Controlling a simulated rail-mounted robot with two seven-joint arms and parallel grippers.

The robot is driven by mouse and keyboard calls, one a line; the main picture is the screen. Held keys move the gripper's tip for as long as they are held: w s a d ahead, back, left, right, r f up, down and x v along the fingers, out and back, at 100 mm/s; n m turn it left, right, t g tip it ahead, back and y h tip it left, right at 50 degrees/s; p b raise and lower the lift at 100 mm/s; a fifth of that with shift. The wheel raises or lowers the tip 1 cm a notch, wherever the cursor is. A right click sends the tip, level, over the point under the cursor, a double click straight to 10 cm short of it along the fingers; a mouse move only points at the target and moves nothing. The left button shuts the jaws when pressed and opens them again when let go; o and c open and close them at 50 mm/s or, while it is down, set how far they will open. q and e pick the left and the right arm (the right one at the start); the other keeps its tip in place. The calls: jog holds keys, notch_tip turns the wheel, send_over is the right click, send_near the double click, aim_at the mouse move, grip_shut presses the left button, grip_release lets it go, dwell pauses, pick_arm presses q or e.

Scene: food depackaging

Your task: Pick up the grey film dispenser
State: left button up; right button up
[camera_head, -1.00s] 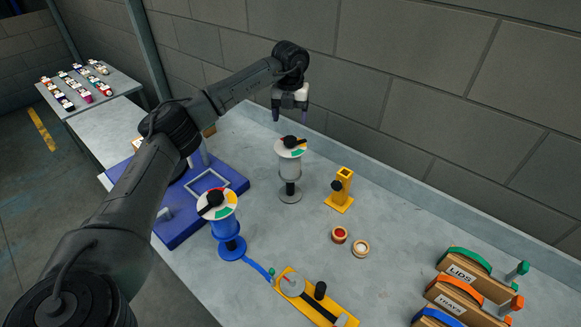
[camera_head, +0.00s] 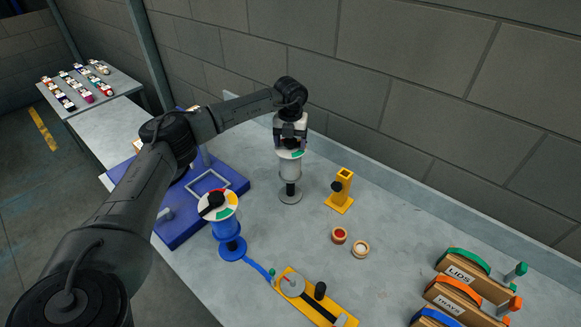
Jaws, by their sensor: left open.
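The grey film dispenser (camera_head: 290,170) stands upright on the table, with a grey body, a round grey base and a white, red and green dial on top. My left gripper (camera_head: 290,145) is open and right at the dispenser's top, pointing down. Its fingers overlap the dial and hide the black knob. I cannot tell whether they touch it. My right gripper is not in view.
A blue dispenser (camera_head: 228,232) stands nearer, beside a blue platform (camera_head: 177,232). A yellow holder (camera_head: 340,192) stands to the right, with two small round pots (camera_head: 339,235) in front. A yellow fixture (camera_head: 318,300) and labelled boxes (camera_head: 457,300) lie nearer.

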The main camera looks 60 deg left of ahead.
pick_arm(q)
grip_shut()
dwell(0.7)
